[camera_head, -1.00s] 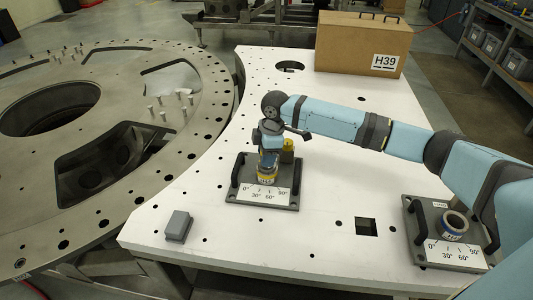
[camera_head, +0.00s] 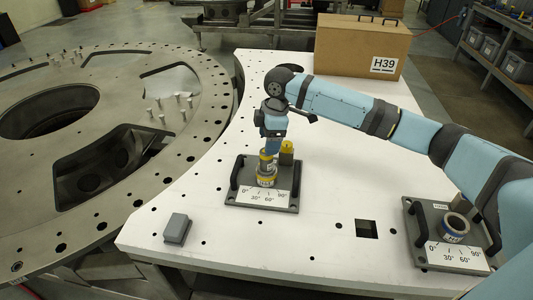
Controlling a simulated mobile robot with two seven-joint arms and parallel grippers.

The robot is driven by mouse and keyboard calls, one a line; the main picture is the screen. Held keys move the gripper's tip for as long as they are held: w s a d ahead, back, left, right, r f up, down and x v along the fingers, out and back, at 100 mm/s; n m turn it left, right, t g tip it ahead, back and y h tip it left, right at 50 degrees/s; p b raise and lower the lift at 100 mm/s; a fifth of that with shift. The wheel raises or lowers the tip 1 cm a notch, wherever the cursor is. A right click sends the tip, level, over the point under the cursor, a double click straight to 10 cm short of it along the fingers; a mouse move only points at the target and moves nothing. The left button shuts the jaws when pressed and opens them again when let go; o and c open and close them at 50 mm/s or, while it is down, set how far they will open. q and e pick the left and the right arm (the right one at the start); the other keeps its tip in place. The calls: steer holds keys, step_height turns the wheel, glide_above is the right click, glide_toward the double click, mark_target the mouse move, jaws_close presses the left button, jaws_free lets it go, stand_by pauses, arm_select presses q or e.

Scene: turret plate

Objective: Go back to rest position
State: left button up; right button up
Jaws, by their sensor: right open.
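My right arm comes in from the right over the white table (camera_head: 210,215). My right gripper (camera_head: 268,152) points down just above a yellow and grey cylinder (camera_head: 267,175) on the left fixture plate. It is open, though its fingers are small and partly hidden in this view. The left fixture (camera_head: 239,194) has black handles and an angle label. A small yellow part (camera_head: 287,148) stands at its back right. My left gripper is not in view.
A second fixture (camera_head: 418,236) with a ring part (camera_head: 455,226) sits at the right, below my arm. A cardboard box (camera_head: 345,45) marked H39 stands at the back. A grey block (camera_head: 177,228) lies at the front left. The large metal turret ring (camera_head: 205,95) is at the left.

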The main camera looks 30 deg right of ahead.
step_height(320, 180, up, 7)
steer(key=d, duration=0.1)
steer(key=shift+s+r+b, duration=0.15)
steer(key=shift+s+b, duration=0.05)
steer(key=shift+b, duration=0.1)
stand_by(0.5)
